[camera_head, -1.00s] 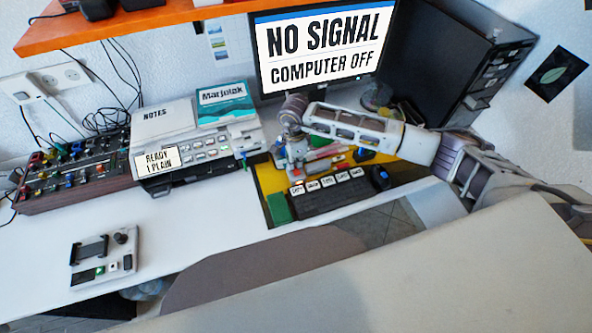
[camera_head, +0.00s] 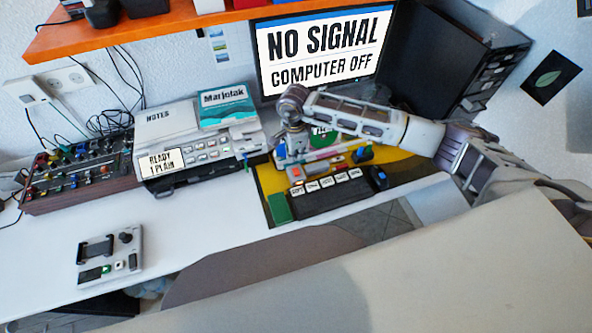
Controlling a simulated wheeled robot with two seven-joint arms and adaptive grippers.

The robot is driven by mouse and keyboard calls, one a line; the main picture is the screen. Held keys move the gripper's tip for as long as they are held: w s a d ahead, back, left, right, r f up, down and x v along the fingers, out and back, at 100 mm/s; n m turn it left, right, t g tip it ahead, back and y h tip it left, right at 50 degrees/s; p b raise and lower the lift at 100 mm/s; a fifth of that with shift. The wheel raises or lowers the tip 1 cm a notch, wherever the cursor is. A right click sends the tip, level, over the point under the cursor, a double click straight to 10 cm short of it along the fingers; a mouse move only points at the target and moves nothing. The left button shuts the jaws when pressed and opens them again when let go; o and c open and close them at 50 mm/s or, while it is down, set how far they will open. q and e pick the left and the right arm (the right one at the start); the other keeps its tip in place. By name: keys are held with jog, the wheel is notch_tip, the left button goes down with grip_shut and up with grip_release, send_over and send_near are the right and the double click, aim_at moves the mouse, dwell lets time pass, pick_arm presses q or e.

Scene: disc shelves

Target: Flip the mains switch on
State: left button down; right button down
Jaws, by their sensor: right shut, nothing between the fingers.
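I cannot pick out the mains switch for certain. A white wall socket unit (camera_head: 30,92) with a plug or switch block is at the far left, too small to read. The monitor (camera_head: 325,50) reads "NO SIGNAL, COMPUTER OFF". The black computer tower (camera_head: 435,60) stands to its right, and no switch can be made out on it. My right gripper (camera_head: 296,150) is shut and empty, pointing down over the cluttered yellow mat in front of the monitor. It is well away from the wall socket and apart from the tower. My left gripper is not in view.
A keyboard (camera_head: 330,193) and dark mouse (camera_head: 378,178) lie on the yellow mat (camera_head: 400,170). A printer (camera_head: 200,150), a mixer box (camera_head: 75,180) and a small control panel (camera_head: 110,255) stand leftward. An orange shelf (camera_head: 130,33) hangs above. The white desk's front left is mostly clear.

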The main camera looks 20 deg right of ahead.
jog(key=shift+r+p, duration=0.35)
jog(key=shift+r, duration=0.55)
